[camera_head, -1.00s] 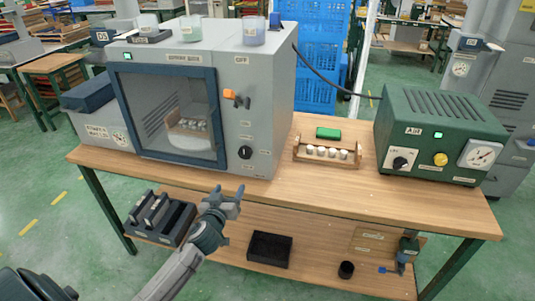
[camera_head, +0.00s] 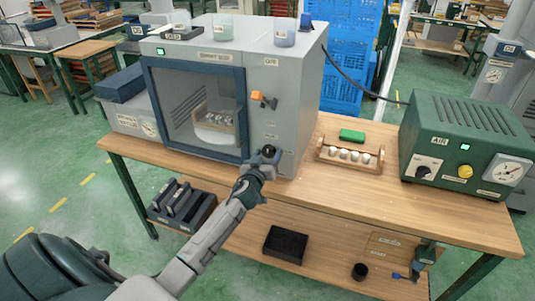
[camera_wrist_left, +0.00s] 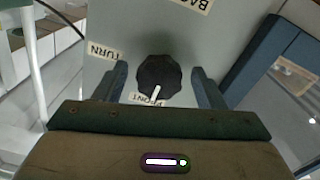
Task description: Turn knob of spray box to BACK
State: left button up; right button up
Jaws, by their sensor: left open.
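The grey spray box (camera_head: 302,100) stands on the wooden table with its windowed door shut. Its round black knob (camera_head: 268,150) is low on the front panel, to the right of the door. In the left wrist view the knob (camera_wrist_left: 158,72) shows large, with its white pointer at the FRONT label (camera_wrist_left: 143,98). My left gripper (camera_head: 266,156) is open at the knob, one finger on each side. Gaps show between the fingers and the knob. My right gripper is not in view.
An orange switch (camera_head: 257,96) sits above the knob. A wooden rack (camera_head: 350,165) with several white pieces stands right of the box, near a green block (camera_head: 352,135). A green AIR unit (camera_head: 465,140) is at the right. The table's front strip is mostly clear.

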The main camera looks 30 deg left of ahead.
pick_arm(q)
jog(key=shift+w, duration=0.1)
jog(key=c, duration=1)
